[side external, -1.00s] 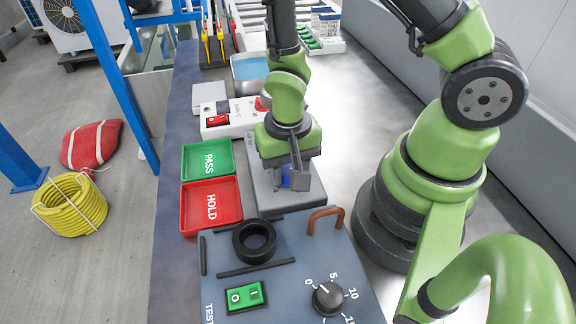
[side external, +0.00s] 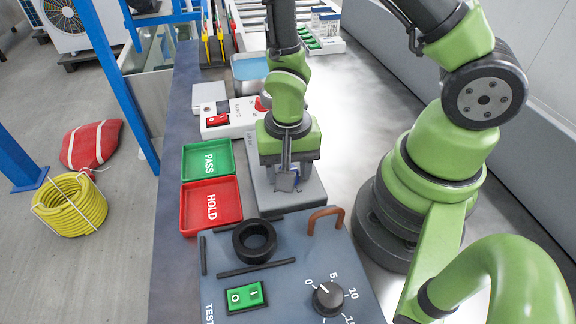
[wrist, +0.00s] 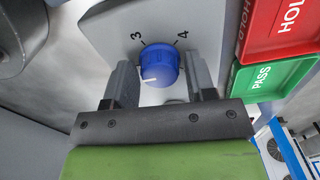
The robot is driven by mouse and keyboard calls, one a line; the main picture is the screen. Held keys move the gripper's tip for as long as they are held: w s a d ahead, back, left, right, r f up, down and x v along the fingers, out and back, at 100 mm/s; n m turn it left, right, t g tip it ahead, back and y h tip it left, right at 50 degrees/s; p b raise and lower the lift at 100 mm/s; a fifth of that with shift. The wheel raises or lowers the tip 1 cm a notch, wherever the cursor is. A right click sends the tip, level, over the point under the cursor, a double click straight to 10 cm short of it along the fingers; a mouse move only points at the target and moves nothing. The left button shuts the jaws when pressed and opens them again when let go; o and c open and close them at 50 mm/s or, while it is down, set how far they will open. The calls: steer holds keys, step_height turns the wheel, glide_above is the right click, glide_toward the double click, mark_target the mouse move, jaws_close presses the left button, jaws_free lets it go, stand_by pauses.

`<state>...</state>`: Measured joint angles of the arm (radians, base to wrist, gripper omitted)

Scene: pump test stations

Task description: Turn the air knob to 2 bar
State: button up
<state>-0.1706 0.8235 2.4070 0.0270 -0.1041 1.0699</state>
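The air knob (wrist: 158,64) is a blue round knob with a white pointer mark on a light grey panel (side external: 262,190). In the wrist view, the numbers 3 and 4 show beyond it at upper left and upper right. The pointer mark faces down and slightly left, towards my gripper; the number it faces is hidden. My gripper (wrist: 160,85) has one finger on each side of the knob, very close to it. I cannot tell whether both fingers touch it. In the side view, a finger covers most of the knob, with a little blue showing.
A green PASS tray (side external: 207,159) and a red HOLD tray (side external: 211,205) lie left of the panel. A test box with a black dial (side external: 328,299), green switch (side external: 245,297) and brown handle (side external: 326,213) stands in front. A white box with a red switch (side external: 218,120) is behind.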

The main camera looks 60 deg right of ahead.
steer(key=shift+o, duration=0.6)
step_height(320, 180, up, 10)
stand_by(0.4)
